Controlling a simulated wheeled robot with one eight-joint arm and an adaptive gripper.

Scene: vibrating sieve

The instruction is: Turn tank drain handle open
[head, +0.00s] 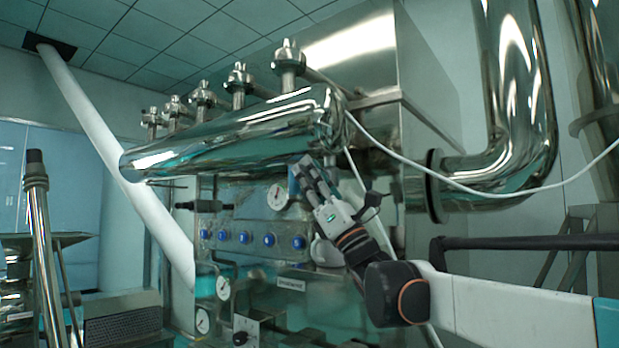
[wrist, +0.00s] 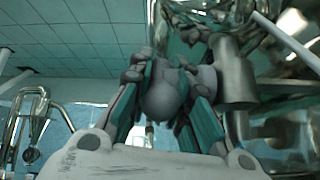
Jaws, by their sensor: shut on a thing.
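My gripper (head: 308,180) is raised below the right end of a large shiny horizontal tank (head: 235,130) in the head view. In the wrist view, the fingers of my gripper (wrist: 165,80) close from both sides on a rounded grey piece, which looks like the drain handle (wrist: 168,97). A metal cylinder (wrist: 236,75) adjoins it on the right, like a valve body. In the head view the handle is hidden behind or among the fingers. I cannot tell how far the handle is turned.
Pressure gauges (head: 277,197) and a row of blue knobs (head: 269,240) sit on the panel below the tank. A white cable (head: 440,178) hangs across to the right. A wide bent pipe (head: 520,130) stands at the right. Pipe fittings (head: 288,62) line the tank's top.

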